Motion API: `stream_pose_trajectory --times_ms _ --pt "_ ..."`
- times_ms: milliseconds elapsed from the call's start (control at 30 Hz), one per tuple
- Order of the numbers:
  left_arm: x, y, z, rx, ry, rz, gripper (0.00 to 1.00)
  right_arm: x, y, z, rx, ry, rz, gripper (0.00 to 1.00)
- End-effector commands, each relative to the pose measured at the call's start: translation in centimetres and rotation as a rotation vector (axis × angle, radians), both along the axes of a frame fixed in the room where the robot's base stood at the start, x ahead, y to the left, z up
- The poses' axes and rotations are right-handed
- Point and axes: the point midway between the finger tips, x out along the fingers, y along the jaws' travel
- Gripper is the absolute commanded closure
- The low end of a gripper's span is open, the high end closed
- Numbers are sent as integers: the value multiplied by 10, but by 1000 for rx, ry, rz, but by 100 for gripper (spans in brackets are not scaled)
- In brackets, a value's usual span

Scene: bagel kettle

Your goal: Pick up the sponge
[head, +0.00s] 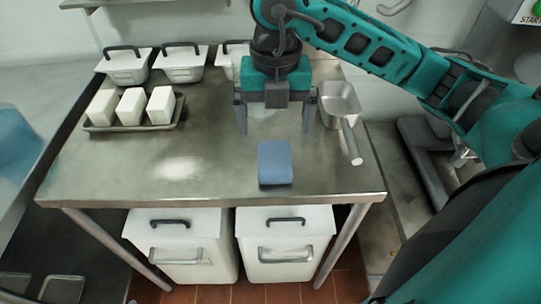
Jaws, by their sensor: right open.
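A blue sponge (275,163) lies flat on the metal table (215,165), right of the middle and near the front edge. My right gripper (274,128) is above the table, behind the sponge in the head view. Its two fingers point down and are spread apart, with nothing seen between them. The gripper is apart from the sponge. My left gripper is not in the picture.
A metal scoop (341,103) lies close to the right of my right gripper, its handle pointing forward. A tray (177,126) with white blocks and several white lidded containers (181,65) stand at the back left. White bins (285,245) stand below.

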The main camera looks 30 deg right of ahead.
Motion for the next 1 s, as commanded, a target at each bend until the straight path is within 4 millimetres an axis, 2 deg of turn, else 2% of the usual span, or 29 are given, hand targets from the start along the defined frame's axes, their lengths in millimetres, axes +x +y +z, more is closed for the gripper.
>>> stream_pose_trajectory --times_ms 33,100,433,700,1000 --pt "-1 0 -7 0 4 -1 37 -1 0 -15 2 5 -1 0" --pt "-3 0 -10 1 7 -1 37 -1 0 -27 2 5 0 0" --pt "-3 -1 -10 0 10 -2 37 -1 0 -55 1 3 1 0" --pt "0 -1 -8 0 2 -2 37 -2 0 -93 2 2 0 0" --pt "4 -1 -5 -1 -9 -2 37 -1 0 -99 2 -1 2 0"
